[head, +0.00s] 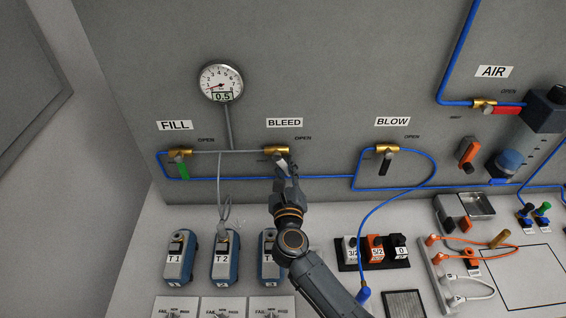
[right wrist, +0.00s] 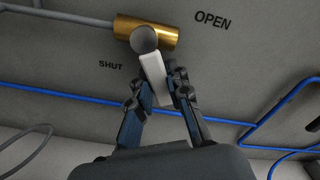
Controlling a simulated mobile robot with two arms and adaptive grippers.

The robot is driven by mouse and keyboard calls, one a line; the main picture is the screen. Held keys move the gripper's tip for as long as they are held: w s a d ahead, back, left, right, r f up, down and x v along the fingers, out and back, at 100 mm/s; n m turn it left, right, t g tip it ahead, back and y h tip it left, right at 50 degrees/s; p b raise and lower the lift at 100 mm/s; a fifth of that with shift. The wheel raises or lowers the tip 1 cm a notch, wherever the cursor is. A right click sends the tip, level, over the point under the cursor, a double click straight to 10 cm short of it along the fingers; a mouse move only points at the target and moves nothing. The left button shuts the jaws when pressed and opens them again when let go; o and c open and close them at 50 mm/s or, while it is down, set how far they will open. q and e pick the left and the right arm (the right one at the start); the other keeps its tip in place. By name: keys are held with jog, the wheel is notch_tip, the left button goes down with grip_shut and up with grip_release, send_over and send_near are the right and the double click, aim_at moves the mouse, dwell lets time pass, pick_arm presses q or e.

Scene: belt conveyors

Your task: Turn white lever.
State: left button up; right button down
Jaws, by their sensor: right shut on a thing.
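The white lever (right wrist: 154,72) sits on a brass valve (right wrist: 120,27) on the grey panel. In the right wrist view it hangs down from a round grey hub, tilted a little to the right, between the SHUT and OPEN marks. In the head view this brass valve (head: 277,150) is under the BLEED label, and my gripper mostly hides the lever. My right gripper (head: 287,168) reaches up to it from below. In the right wrist view the fingers (right wrist: 163,88) are shut on the lever's lower part. My left gripper is not in view.
A green-handled FILL valve (head: 180,160) is to the left and a black-handled BLOW valve (head: 384,160) to the right. Blue tubing (head: 320,177) runs along the panel close to my gripper. Blue units (head: 225,258) stand on the bench below. A gauge (head: 221,83) is above.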

jog(key=shift+d+r+n+p, duration=0.15)
jog(key=shift+n+p, duration=0.2)
jog(key=shift+n, duration=0.15)
jog(key=c, duration=1.2)
grip_release()
jog(key=s, duration=1.2)
jog(key=shift+c, duration=0.7)
